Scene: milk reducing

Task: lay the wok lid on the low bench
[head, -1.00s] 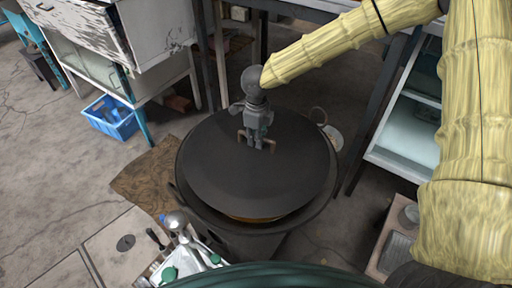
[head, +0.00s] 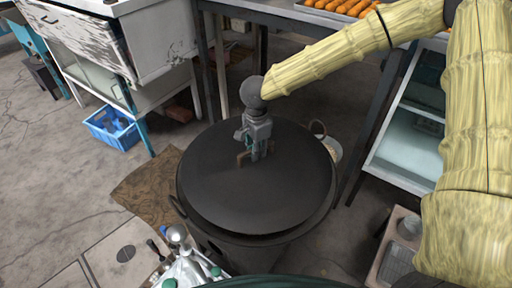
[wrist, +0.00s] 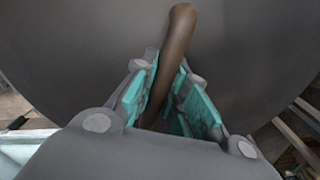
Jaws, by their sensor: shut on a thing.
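The wok lid (head: 270,202) is a wide dark disc with a brown bar handle. It covers most of the round wok (head: 331,203) in the middle of the head view; whether it touches the rim is not clear. My gripper (head: 256,156) is over the lid and shut on its handle. In the wrist view my gripper (wrist: 170,112) has its teal pads on both sides of the brown handle (wrist: 176,45), with the dark lid (wrist: 80,45) filling the background. I cannot tell for sure which surface is the low bench.
A blue crate (head: 112,128) sits on the floor at left under a worn white cabinet (head: 150,40). A metal table with a tray of orange food (head: 330,8) is at the back. A glass-shelved rack (head: 405,145) stands at right. Bottles (head: 190,268) stand at front left.

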